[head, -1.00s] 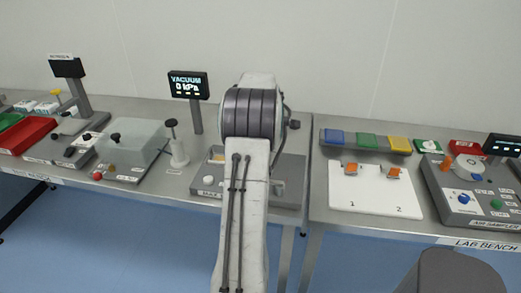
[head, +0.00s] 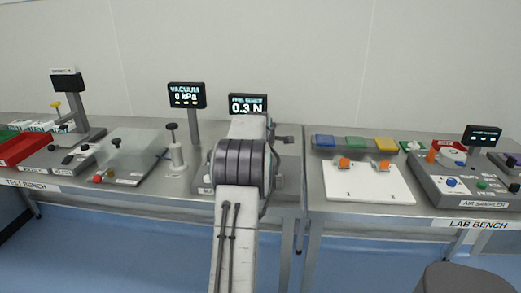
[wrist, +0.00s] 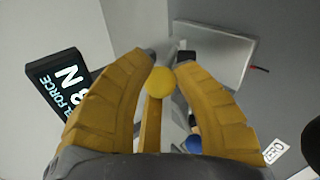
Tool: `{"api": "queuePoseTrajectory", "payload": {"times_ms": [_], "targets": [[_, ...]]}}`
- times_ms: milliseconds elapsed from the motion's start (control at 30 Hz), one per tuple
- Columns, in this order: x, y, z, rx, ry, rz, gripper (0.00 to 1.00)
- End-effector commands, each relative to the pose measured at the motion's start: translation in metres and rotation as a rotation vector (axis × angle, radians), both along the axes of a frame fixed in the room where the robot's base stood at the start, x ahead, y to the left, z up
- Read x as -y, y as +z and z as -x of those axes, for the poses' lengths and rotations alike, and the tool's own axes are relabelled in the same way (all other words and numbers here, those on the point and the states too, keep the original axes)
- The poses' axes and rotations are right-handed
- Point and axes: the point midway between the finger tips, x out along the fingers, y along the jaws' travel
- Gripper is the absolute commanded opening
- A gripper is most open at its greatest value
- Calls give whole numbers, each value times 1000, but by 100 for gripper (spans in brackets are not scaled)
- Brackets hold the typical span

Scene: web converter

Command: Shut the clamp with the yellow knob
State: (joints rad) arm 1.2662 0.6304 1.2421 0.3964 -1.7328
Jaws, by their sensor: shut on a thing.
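In the wrist view my gripper (wrist: 162,72) has its two tan fingers closed in around the round yellow knob (wrist: 160,82), which sits between the fingertips and appears to touch both. A yellow bar (wrist: 150,125) runs from below the knob toward the palm. The rest of the clamp is mostly hidden by the fingers, so its position is unclear. In the head view my arm hides the gripper and the knob. The force display (head: 248,104) behind my arm reads 0.3 N; it also shows at the left of the wrist view (wrist: 62,88).
A blue knob (wrist: 193,143) lies close to the right finger. A grey plate (wrist: 215,52) is beyond the fingertips. A black-topped post (head: 175,150) and the vacuum display (head: 187,95) stand left of my arm. A white board (head: 366,182) lies to the right.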

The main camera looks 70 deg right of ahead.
Motion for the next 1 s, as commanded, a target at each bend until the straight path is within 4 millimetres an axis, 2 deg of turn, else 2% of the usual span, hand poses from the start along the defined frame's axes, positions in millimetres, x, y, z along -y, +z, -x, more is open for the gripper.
{"api": "queuePoseTrajectory", "payload": {"times_ms": [433,467,500,733,1000], "targets": [[1,-2,0,0,0,1,0],[1,-2,0,0,0,1,29],[1,-2,0,0,0,1,32],[1,-1,0,1,0,3,52],[1,0,0,1,0,4,52]]}}
